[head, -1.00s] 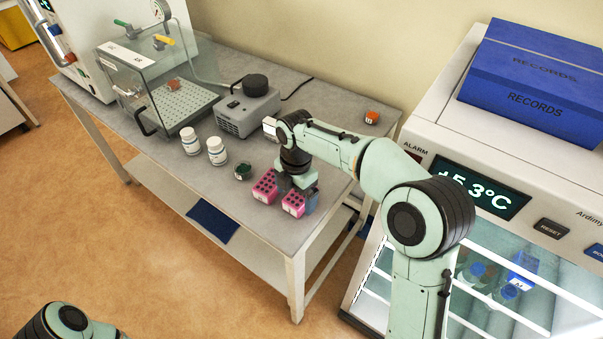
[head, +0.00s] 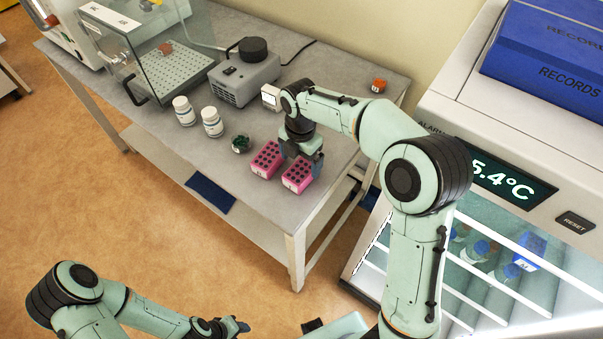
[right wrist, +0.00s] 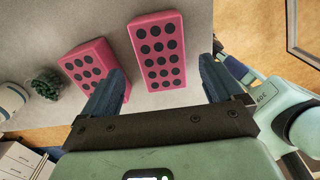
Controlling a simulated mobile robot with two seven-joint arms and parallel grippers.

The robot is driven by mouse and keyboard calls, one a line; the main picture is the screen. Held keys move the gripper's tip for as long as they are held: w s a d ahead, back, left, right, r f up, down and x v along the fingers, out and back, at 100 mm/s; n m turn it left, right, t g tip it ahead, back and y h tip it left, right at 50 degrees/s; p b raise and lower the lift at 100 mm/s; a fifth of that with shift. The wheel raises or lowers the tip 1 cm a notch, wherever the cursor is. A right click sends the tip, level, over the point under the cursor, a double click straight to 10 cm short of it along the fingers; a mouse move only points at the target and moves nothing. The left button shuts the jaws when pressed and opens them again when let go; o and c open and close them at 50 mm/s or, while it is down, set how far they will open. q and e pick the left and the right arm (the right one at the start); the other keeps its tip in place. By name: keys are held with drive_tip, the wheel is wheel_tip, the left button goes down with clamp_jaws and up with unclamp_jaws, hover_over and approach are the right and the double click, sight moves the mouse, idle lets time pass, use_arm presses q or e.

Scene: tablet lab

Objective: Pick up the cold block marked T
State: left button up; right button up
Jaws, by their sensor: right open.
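Two pink blocks with dark round holes stand side by side near the table's front edge: a left one (head: 266,160) and a right one (head: 296,177). Each has a small white label on its front, too small to read, so I cannot tell which is marked T. My right gripper (head: 303,157) is just behind and above the right block, partly covering it. In the right wrist view my right gripper (right wrist: 162,80) is open and empty, the right block (right wrist: 158,50) showing between its fingers and the left block (right wrist: 90,64) beyond one finger. My left gripper (head: 236,327) is low in the head view, away from the table.
A dark green item (head: 240,144) stands just left of the blocks. Two white bottles (head: 212,122), a grey device (head: 243,80) and a clear-walled chamber (head: 150,50) are farther left. An orange block (head: 379,85) sits at the back right. A fridge (head: 480,230) stands to the right.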

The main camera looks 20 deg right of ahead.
sight(302, 169)
wheel_tip(302, 169, down, 5)
drive_tip(key=shift+s+d+r, duration=0.1)
drive_tip(key=c, duration=1.2)
drive_tip(key=shift+r, duration=0.1)
